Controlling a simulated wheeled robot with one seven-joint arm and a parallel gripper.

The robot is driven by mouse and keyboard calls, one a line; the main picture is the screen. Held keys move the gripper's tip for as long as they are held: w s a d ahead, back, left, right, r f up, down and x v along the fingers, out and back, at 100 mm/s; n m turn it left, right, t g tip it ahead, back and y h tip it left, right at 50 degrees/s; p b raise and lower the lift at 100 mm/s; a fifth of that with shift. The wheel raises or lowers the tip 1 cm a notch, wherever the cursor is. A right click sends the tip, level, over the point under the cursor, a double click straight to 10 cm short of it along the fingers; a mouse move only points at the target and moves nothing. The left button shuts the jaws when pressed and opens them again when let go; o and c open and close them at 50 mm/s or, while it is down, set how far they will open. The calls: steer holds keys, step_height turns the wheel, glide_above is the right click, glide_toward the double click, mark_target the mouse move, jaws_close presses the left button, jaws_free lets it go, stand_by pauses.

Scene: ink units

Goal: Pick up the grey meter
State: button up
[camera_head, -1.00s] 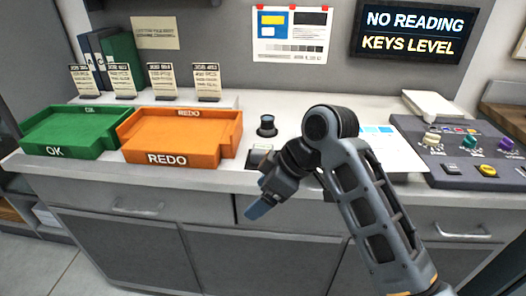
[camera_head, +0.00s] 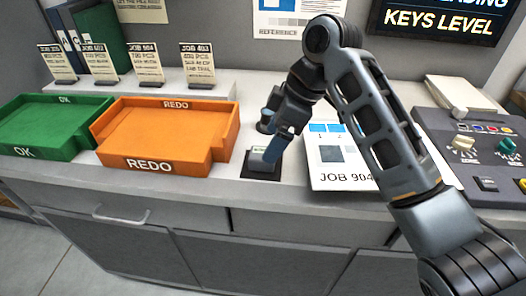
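The grey meter (camera_head: 260,164) is a small block with a pale display. It sits on a dark pad near the counter's front edge, right of the orange tray. The other finger is not clear, so I cannot tell whether the gripper is open or touching the meter.
A dark round loupe (camera_head: 265,124) stands just behind, close to my gripper. The orange REDO tray (camera_head: 165,128) and green OK tray (camera_head: 50,125) are to the left. A JOB 904 sheet (camera_head: 338,178) and a control console (camera_head: 470,150) are to the right.

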mark_target(262, 153)
steer(key=x, duration=0.4)
steer(key=p+x, duration=0.1)
steer(key=x, duration=0.1)
steer(key=shift+w+a+f, duration=0.15)
steer(key=shift+w+a, duration=0.1)
steer(key=shift+w, duration=0.1)
steer(key=shift+c, duration=0.3)
steer(key=c, duration=1.1)
